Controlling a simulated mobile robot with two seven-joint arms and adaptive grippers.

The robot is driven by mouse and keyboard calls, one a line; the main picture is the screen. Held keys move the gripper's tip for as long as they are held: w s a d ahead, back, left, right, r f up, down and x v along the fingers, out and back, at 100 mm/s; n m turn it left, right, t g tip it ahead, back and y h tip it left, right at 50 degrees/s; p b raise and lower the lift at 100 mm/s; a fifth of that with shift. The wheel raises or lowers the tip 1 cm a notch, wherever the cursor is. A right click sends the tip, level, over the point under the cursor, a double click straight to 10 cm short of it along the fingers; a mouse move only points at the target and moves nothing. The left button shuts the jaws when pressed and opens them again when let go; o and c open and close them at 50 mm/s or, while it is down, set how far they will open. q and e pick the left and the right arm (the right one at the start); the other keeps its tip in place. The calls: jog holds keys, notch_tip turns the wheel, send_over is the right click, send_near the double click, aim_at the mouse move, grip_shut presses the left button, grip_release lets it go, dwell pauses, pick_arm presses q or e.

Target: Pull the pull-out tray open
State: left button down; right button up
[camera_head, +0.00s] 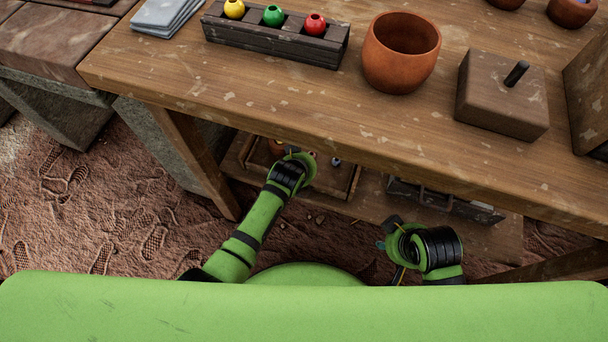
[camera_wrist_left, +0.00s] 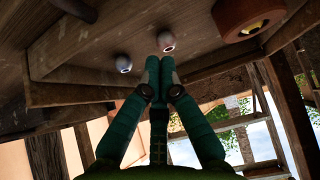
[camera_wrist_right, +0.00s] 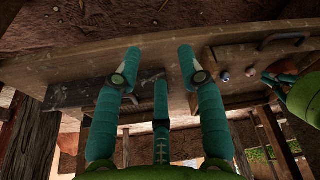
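The pull-out tray (camera_head: 352,181) is a shallow wooden tray on the low shelf under the table. Small balls and an orange round thing lie in it. Its wooden wall also shows in the left wrist view (camera_wrist_left: 75,93). My left gripper (camera_head: 304,160) is at the tray; in the left wrist view its fingertips (camera_wrist_left: 160,62) are close together over the tray wall. Whether they grasp any part of it is hidden. My right gripper (camera_head: 388,232) is open and empty, right of the tray; its spread fingers show in the right wrist view (camera_wrist_right: 160,55).
A dark grey box (camera_head: 440,200) sits on the shelf right of the tray. Above, the tabletop (camera_head: 260,105) carries a rack of coloured balls (camera_head: 270,45), a clay pot (camera_head: 400,65) and a wooden block (camera_head: 500,100). A table leg (camera_head: 195,160) stands left of the tray.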

pick_arm(q)
jog(key=b+x, duration=0.1)
jog(key=x, duration=0.2)
jog(key=shift+s+f+b, duration=0.15)
jog(key=shift+f+b, duration=0.05)
jog(key=shift+b, duration=0.1)
jog(key=shift+s+a+r+p, duration=0.1)
jog(key=shift+s+a+p, duration=0.1)
jog(key=shift+s, duration=0.4)
jog(key=shift+s+a+r+p, duration=0.1)
jog(key=shift+s+a, duration=0.15)
jog(key=shift+s, duration=0.35)
jog(key=shift+s+a, duration=0.15)
jog(key=shift+s, duration=0.4)
pick_arm(e)
jog(key=v, duration=0.3)
jog(key=shift+r, duration=0.3)
pick_arm(q)
jog(key=shift+s, duration=0.15)
pick_arm(e)
jog(key=shift+w+f, duration=0.1)
jog(key=shift+f, duration=0.05)
